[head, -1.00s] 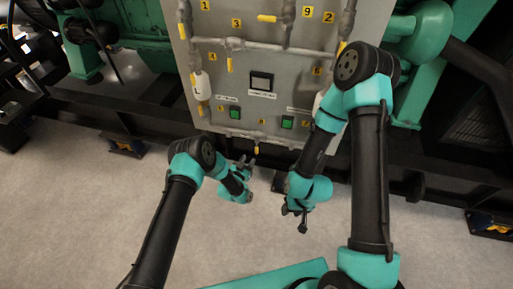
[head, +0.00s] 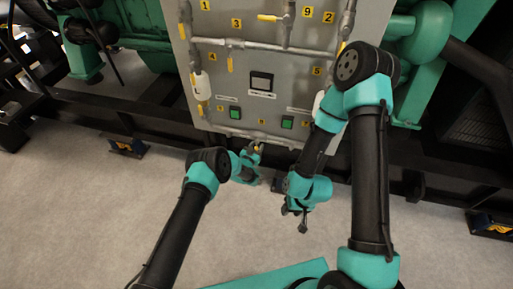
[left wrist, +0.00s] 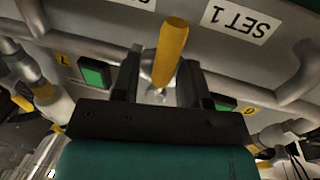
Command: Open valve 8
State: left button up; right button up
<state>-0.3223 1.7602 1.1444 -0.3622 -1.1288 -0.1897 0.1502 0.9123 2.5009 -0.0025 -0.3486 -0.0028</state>
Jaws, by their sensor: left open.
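Valve 8 sits at the bottom middle of the grey panel (head: 270,60), under its yellow label 8 (head: 262,121). In the left wrist view its yellow handle (left wrist: 171,48) stands out toward the camera, between the two black fingers. My left gripper (head: 256,147) is at the panel's lower edge and largely covers the valve in the head view. In the left wrist view its fingers (left wrist: 158,78) are open on either side of the handle; I cannot tell whether they touch it. My right gripper (head: 297,212) hangs below the panel at the right, away from the valve; its jaws are too small to judge.
Pipes and other yellow-handled valves cover the panel. Green buttons (head: 235,112) and (head: 287,122) flank valve 8. A pipe (left wrist: 295,80) runs close by in the left wrist view. My right arm stands in front of the panel's right side.

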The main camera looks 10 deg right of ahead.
pick_arm(q)
grip_shut()
dwell(0.3)
